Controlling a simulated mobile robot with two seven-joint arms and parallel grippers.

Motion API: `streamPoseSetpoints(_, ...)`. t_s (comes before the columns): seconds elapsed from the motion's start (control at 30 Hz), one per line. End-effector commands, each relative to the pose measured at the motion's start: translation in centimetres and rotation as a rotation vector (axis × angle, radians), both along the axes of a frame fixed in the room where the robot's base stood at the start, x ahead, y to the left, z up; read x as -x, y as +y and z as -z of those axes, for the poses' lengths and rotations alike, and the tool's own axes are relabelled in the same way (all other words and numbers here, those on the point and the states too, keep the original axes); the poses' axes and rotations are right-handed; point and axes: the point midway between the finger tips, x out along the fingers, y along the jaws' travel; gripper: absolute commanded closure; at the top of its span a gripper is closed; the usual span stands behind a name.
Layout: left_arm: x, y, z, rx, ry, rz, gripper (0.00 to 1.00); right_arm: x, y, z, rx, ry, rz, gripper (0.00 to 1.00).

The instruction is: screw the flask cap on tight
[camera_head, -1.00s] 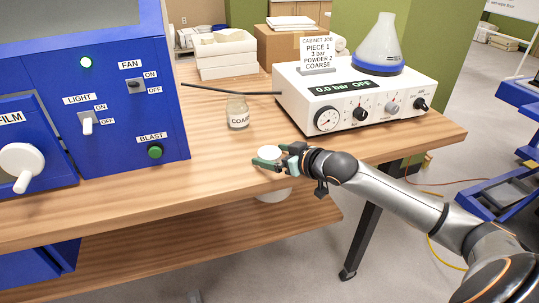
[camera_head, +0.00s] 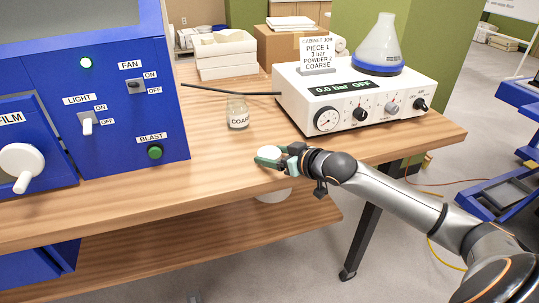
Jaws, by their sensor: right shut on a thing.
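A pale, cone-shaped flask (camera_head: 381,38) with a blue ring at its base stands upright on the white control unit. Its narrow top points up; no separate cap can be made out on it. My right gripper (camera_head: 271,159) is shut on a white round cap (camera_head: 269,153), low over the table's front edge. The cap shows between its green-tipped fingers. A small glass jar (camera_head: 238,113) with a label that begins "COA" stands on the table, behind and left of the gripper and apart from it. My left gripper is not in view.
The white control unit (camera_head: 400,97) carries a gauge, knobs, a "0.0 bar OFF" display and a sign (camera_head: 317,54). A blue cabinet (camera_head: 119,125) fills the left. A dark hose (camera_head: 230,91) crosses the tabletop. The wooden table (camera_head: 165,192) is clear at the front.

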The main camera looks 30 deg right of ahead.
Motion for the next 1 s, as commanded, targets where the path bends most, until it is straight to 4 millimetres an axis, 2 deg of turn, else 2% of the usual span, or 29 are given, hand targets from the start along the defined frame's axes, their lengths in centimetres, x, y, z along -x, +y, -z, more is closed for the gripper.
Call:
streamPoseSetpoints(0.27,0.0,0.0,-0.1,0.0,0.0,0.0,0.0,0.0,0.0,-0.3,0.001,-0.001,0.001,0.75)
streamPoseSetpoints(0.37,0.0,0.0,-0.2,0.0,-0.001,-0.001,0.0,0.0,0.0,-1.0,0.001,-0.002,0.001,0.75)
streamPoseSetpoints(0.53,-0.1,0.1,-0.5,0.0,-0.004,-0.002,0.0,-0.1,0.0,-3.3,0.001,-0.004,0.001,0.75)
streamPoseSetpoints(0.87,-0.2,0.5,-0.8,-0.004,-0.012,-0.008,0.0,4.9,-0.5,-8.8,0.007,0.003,-0.002,0.75)
streamPoseSetpoints(1.0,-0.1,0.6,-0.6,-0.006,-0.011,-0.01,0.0,6.4,-0.6,-9.3,-0.001,0.006,0.001,0.75)
